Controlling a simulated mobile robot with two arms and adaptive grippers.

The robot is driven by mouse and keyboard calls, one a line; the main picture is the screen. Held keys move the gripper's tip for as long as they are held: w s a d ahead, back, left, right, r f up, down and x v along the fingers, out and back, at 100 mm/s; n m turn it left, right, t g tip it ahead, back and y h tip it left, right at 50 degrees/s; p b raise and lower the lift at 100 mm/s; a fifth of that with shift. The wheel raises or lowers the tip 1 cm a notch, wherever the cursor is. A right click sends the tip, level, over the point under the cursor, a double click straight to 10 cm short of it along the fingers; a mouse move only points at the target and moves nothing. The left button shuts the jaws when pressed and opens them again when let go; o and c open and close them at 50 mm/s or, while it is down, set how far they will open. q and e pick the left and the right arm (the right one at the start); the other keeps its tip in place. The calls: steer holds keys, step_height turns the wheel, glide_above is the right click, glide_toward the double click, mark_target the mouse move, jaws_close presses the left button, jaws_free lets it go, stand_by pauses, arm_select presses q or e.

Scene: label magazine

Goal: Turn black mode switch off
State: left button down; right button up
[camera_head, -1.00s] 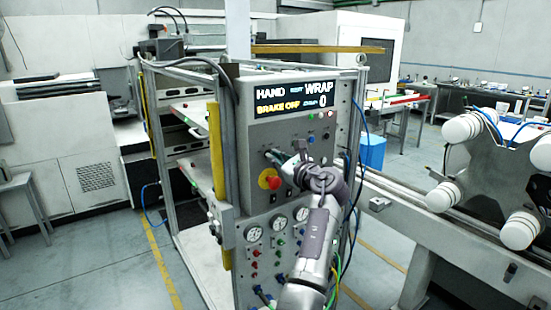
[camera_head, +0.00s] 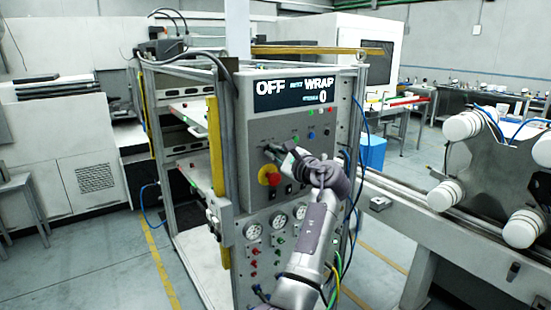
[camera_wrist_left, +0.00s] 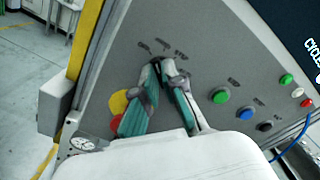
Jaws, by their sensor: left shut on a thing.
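The control panel (camera_head: 262,125) stands in the middle of the head view. My left gripper (camera_head: 270,152) reaches its upper left face from below right. In the left wrist view the two fingers (camera_wrist_left: 160,66) converge on the black mode switch (camera_wrist_left: 157,61) and are shut on it. The fingers hide most of the switch. The display (camera_head: 295,92) on the panel reads OFF at its left, with WRAP and 0 at its right. My right gripper is not in view.
A red stop button on a yellow base (camera_head: 269,175) sits just below the fingers. Green (camera_wrist_left: 221,96), blue (camera_wrist_left: 244,115) and black (camera_wrist_left: 264,126) buttons lie to the right in the left wrist view. Gauges (camera_head: 278,221) and more knobs are lower on the panel.

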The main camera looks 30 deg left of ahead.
arm_select(q)
steer(key=shift+n+b, duration=0.85)
steer(key=shift+n, duration=0.75)
steer(key=c, duration=1.3)
jaws_free()
steer(key=shift+s+d, duration=0.15)
steer(key=shift+d, duration=0.35)
steer(key=v, duration=1.1)
